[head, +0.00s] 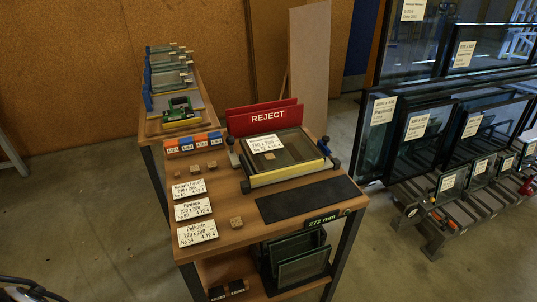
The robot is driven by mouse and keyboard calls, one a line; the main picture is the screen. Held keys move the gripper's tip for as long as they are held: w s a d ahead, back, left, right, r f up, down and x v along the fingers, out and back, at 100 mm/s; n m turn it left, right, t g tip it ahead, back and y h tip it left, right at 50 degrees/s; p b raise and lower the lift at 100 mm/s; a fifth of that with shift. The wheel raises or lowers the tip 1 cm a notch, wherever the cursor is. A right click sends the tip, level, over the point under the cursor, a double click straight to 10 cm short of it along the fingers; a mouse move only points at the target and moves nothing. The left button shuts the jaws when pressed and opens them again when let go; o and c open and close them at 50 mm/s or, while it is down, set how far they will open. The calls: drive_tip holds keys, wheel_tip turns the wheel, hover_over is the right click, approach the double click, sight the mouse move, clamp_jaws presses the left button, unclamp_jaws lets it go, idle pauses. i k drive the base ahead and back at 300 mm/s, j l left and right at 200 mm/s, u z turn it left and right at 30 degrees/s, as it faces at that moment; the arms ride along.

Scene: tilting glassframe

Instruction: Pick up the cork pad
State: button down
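Several small brown cork pads are on the wooden workbench (226,199). One cork pad (236,222) sits alone near the front, right of the lowest label card. Other cork pads (187,171) lie further back, in front of the orange and blue blocks, with one more cork pad (212,164) to their right. Another small brown piece (270,156) rests on the glass unit (285,151) in the tilted frame.
White label cards (193,210) line the bench's left side. A dark mat (311,198) lies in front of the yellow-edged frame (287,173). A red REJECT board (266,119) stands behind. Glass racks (447,150) fill the right. Floor (85,205) left of the bench is clear.

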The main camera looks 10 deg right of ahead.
sight(196, 169)
drive_tip(key=i+j+z, duration=0.25)
drive_tip(key=j, duration=0.45)
drive_tip(key=i+j+z, duration=0.1)
drive_tip(key=j+z, duration=0.2)
drive_tip(key=j, duration=0.4)
drive_tip(key=j+z, duration=0.25)
drive_tip(key=j, duration=0.45)
drive_tip(key=i+j+z, duration=0.1)
drive_tip(key=j, duration=0.2)
drive_tip(key=i+j+z, duration=0.1)
drive_tip(key=j, duration=0.2)
drive_tip(key=i+j+z, duration=0.1)
drive_tip(key=j, duration=0.2)
drive_tip(key=i, duration=0.25)
